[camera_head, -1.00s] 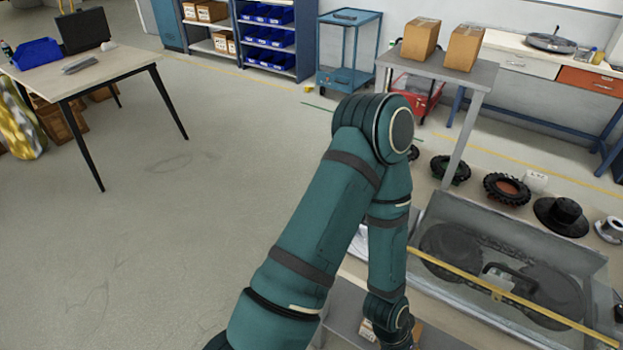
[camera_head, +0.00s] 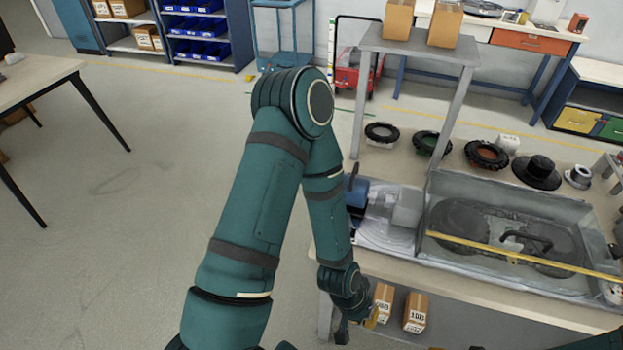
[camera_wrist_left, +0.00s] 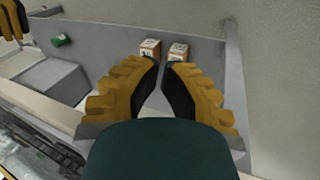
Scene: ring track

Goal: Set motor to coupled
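The motor (camera_head: 357,192) looks like a blue body with grey metal parts at the left end of the workbench, beside the grey trough. My left forearm hides part of it, so I cannot tell whether it is coupled. My left gripper (camera_head: 350,325) is low at the bench's front left, below the bench top and apart from the motor. In the left wrist view its yellow and black fingers (camera_wrist_left: 162,72) lean together with a thin gap at the tips and hold nothing. A yellow and black piece at the top left looks like my right gripper (camera_wrist_left: 12,20); its fingertips are cut off.
The grey trough (camera_head: 590,243) has a yellow bar across it. Black rings (camera_head: 383,133) and a hub (camera_head: 536,172) lie behind it. Cartons (camera_head: 414,312) sit on the lower shelf near my left gripper. A raised shelf (camera_head: 415,45) holds cartons.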

